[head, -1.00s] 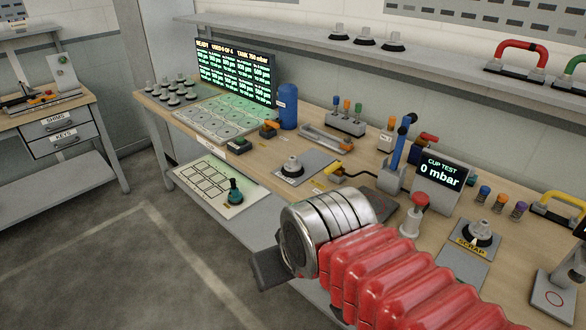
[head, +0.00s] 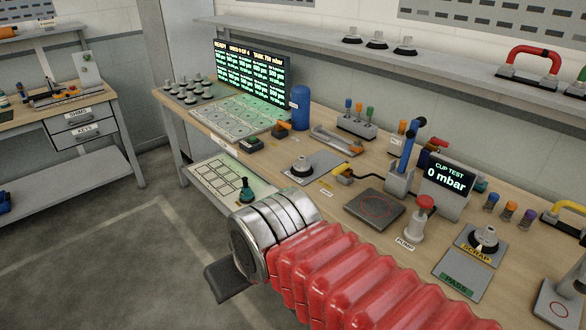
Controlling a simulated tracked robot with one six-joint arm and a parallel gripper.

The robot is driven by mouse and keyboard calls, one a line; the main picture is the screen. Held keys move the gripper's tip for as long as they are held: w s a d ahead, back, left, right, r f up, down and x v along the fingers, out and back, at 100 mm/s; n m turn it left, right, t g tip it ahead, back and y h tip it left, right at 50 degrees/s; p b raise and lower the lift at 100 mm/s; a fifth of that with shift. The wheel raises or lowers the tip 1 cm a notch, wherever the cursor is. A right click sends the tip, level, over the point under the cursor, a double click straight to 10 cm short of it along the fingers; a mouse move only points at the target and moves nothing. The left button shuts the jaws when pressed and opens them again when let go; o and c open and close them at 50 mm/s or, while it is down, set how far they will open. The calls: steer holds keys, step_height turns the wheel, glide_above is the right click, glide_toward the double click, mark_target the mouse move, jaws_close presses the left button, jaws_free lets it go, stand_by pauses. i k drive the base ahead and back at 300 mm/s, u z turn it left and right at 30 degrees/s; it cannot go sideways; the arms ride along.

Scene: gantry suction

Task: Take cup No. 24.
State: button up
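Several suction cups with pale tops and dark bases could be cup No. 24, but I cannot read any number on them. A group of cups (head: 188,90) stands at the far left end of the bench. One cup (head: 301,167) stands on a grey plate mid-bench. Another cup (head: 485,240) sits on the plate marked SCRAP. Three cups (head: 376,40) stand on the shelf above. My gripper (head: 229,282) shows as a dark finger in front of the bench edge, beyond the silver wrist and red sleeve. It touches no cup that I can see; its opening is hidden.
The screen (head: 250,72) shows green rows behind a lit panel (head: 238,116). The CUP TEST display (head: 448,177) reads 0 mbar. A red-topped pump (head: 415,217) and a dark square pad (head: 374,209) stand near the front edge. Open floor lies at the left.

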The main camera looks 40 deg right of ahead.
mark_target(302, 167)
steer(key=u, duration=0.05)
steer(key=i, duration=1)
steer(key=z, duration=0.05)
